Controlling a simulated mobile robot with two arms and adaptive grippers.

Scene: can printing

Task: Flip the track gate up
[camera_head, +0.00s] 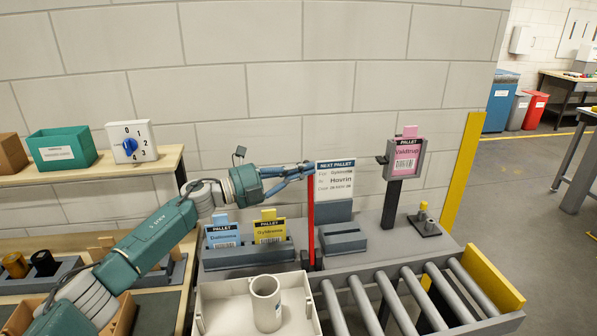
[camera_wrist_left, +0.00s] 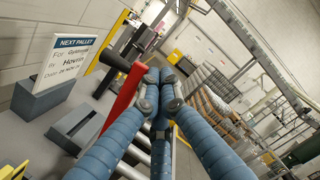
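The track gate (camera_head: 311,228) is a narrow red bar standing upright at the left end of the roller track. In the left wrist view the red bar (camera_wrist_left: 122,100) slants beside the fingers, with a dark cylindrical piece near its upper end. My left gripper (camera_head: 306,167) reaches in from the left at the height of the bar's top. Its blue fingers (camera_wrist_left: 157,92) come together at the tips, with nothing visible between them. The tips are right beside the bar; I cannot tell whether they touch it. My right gripper is not in view.
The roller track (camera_head: 395,300) runs to the right of the gate. A "Next Pallet" sign (camera_head: 335,181) stands just behind it. Blue and yellow pallet cards (camera_head: 270,230) sit in a holder at left. A pink card (camera_head: 405,158) stands on a post. A beige bin (camera_head: 222,305) holds a white can.

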